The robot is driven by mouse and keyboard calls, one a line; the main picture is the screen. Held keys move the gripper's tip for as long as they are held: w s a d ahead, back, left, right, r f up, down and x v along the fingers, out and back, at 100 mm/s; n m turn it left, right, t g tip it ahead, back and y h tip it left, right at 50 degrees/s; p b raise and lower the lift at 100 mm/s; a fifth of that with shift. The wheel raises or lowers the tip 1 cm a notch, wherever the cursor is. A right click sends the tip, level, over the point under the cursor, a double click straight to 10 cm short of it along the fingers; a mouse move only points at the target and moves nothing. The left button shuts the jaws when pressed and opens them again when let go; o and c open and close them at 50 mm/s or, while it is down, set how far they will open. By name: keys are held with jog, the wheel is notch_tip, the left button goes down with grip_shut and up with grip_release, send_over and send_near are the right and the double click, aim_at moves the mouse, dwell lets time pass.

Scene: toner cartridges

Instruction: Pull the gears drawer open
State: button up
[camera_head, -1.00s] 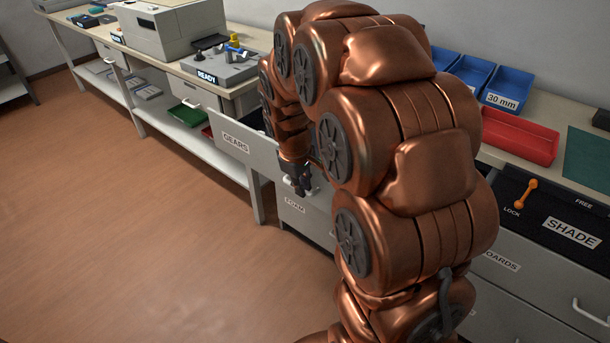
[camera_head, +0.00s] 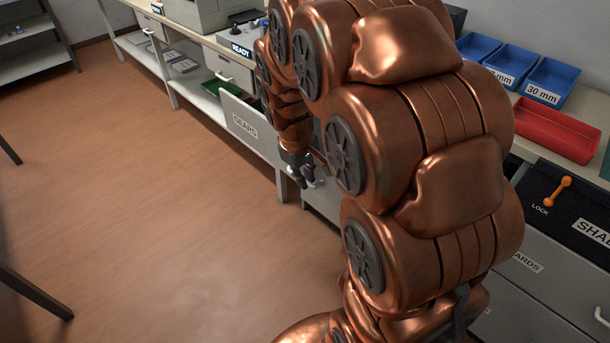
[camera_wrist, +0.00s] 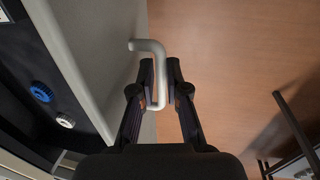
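The gears drawer (camera_head: 262,144), grey with a GEARS label, stands out from under the bench in the head view. My gripper (camera_head: 303,180) is at its front, with the arm covering part of the drawer. In the wrist view the drawer's front panel (camera_wrist: 88,45) runs down the left. Its bent metal handle (camera_wrist: 159,80) lies between the two fingers of my gripper (camera_wrist: 160,72), which are closed in on both sides of it. A blue gear (camera_wrist: 42,91) and a whitish gear (camera_wrist: 65,121) show inside the dark drawer.
Open brown floor (camera_head: 130,200) lies in front of the bench. A dark table leg (camera_head: 35,295) stands at the lower left. A red bin (camera_head: 556,128) and blue bins (camera_head: 552,80) sit on the bench at the right, above an orange lock lever (camera_head: 557,195).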

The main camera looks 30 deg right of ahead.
jog(key=shift+o, duration=0.5)
jog(key=shift+r, duration=0.15)
notch_tip(320, 180, up, 12)
jog(key=a, duration=0.2)
jog(key=shift+s+f, duration=0.25)
jog(key=s+a+f+m+g+y, duration=0.1)
jog(key=s+a+f, duration=0.2)
jog(key=s, duration=0.5)
jog(key=s+a+f+m+g, duration=0.1)
jog(key=s+a+f, duration=0.2)
jog(key=s, duration=0.4)
jog(key=s+a+f+m+g+y, duration=0.1)
jog(key=s+a+f, duration=0.25)
jog(key=s, duration=0.45)
jog(key=s+p+v, duration=0.3)
jog(key=p+v, duration=0.9)
jog(key=v, duration=0.1)
jog(key=shift+w+a+r+t, duration=0.2)
jog(key=shift+w+r+t, duration=0.2)
jog(key=shift+r, duration=0.1)
jog(key=shift+s, duration=0.1)
